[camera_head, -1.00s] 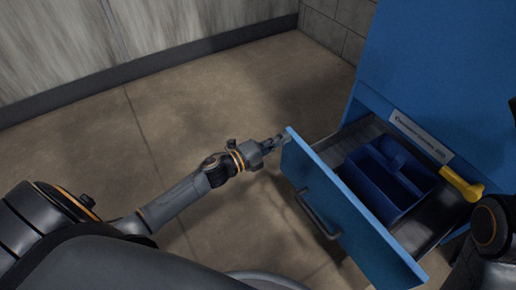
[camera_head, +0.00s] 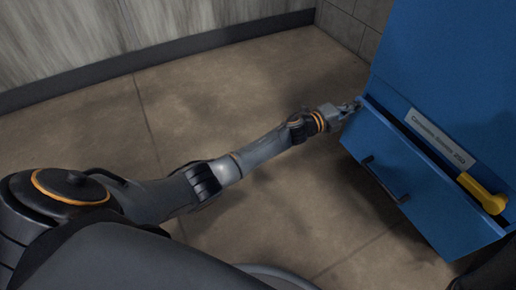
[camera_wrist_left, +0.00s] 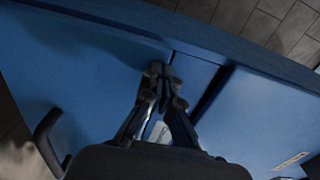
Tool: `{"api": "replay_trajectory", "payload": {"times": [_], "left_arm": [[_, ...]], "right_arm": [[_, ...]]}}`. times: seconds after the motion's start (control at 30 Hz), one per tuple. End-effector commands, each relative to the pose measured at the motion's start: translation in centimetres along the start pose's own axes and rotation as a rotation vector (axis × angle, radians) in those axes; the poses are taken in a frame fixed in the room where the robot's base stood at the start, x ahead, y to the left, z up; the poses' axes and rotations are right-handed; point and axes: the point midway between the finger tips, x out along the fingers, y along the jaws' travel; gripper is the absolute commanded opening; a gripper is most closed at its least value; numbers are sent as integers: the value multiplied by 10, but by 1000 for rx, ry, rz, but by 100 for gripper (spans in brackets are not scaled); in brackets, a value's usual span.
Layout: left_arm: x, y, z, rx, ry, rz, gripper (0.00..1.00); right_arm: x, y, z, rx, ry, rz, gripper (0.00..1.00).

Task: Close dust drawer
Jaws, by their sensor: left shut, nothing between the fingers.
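The blue dust drawer (camera_head: 415,185) with its dark bar handle (camera_head: 384,180) is almost fully in the blue cabinet (camera_head: 440,60). A narrow dark gap shows along its top edge. My left gripper (camera_head: 357,106) is shut and empty at the drawer front's upper left corner. In the left wrist view the shut fingers (camera_wrist_left: 160,72) are at the blue panels by the gap; I cannot tell if they touch. The handle (camera_wrist_left: 45,140) shows at the left there.
A yellow object (camera_head: 482,193) sticks out of the gap at the drawer's right end. A label (camera_head: 440,138) is on the cabinet above the drawer. The brown floor (camera_head: 240,90) left of the cabinet is clear, up to a grey wall (camera_head: 190,30).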

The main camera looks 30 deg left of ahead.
Motion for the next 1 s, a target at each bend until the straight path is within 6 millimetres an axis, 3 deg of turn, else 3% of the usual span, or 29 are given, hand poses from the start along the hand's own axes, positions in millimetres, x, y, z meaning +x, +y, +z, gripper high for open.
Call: {"api": "replay_trajectory", "payload": {"times": [0.33, 1.0], "left_arm": [[13, -1, 1, 0, -2, -1, 0], [8, -4, 6, -1, -5, -3, 0]], "right_arm": [[3, -2, -5, -2, 16, -7, 50], [6, -1, -4, -1, 20, -6, 50]]}}
